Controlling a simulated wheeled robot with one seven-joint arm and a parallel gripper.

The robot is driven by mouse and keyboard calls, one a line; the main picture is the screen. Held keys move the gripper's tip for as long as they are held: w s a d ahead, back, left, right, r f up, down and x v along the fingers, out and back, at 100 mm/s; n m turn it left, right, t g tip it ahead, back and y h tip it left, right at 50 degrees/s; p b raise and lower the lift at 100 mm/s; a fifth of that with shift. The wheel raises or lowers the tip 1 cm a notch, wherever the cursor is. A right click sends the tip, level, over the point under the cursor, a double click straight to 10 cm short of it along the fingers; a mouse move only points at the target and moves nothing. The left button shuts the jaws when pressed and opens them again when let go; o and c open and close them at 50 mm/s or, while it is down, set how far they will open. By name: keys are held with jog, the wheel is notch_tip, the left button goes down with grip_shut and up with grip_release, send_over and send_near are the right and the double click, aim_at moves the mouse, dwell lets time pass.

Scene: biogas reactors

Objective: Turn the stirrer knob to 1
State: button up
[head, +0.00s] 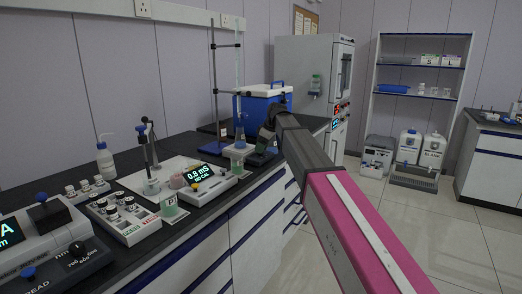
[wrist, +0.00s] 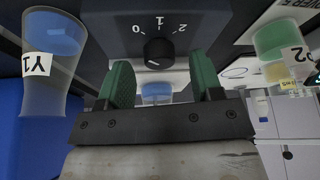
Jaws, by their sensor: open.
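The black stirrer knob (wrist: 159,52) shows in the wrist view on the dark front of the stirrer (wrist: 205,18), under a scale marked 0, 1 and 2. A short pale mark shows on the knob's lower left; I cannot tell which number it stands for. My gripper (wrist: 161,75) is open, with one green finger on each side just below the knob, not closed on it. In the head view my gripper (head: 268,138) is at the bench's front edge, and my arm hides the knob there.

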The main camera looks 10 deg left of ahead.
jog(key=shift+x, duration=0.8)
jog(key=c, duration=0.9)
jog(key=shift+c, duration=0.2)
jog(key=shift+m, duration=0.4)
jog(key=m, duration=0.2)
jog(key=m+t, duration=0.1)
jog(key=shift+s+m+t+h, duration=0.1)
jog(key=shift+m+t+h, duration=0.2)
jog(key=shift+m, duration=0.1)
jog(key=shift+m+t+h, duration=0.6)
jog(key=shift+m, duration=1.5)
